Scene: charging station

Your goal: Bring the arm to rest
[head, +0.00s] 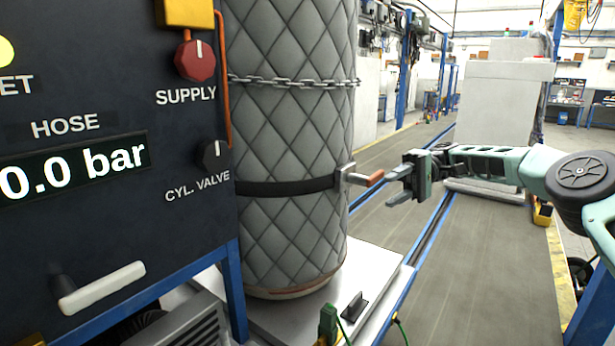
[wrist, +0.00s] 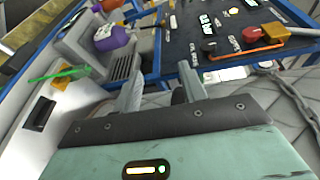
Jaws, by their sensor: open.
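My gripper (head: 396,186) is at the right of the quilted cylinder in the head view, at the end of my green arm, which reaches in from the right. Its fingers point left toward a small orange-tipped lever (head: 373,178) on the cylinder's strap; whether they touch it I cannot tell. In the wrist view my gripper's two fingers (wrist: 160,92) stand apart with nothing seen between them. The grey quilted cylinder (head: 290,130) stands upright on a white base, with a chain and a black strap around it.
A dark control panel (head: 100,220) with a red supply knob (head: 195,61), a cylinder valve knob (head: 213,156) and a display reading 0.0 bar stands at left. In the wrist view a purple bottle (wrist: 112,36) sits near the panel.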

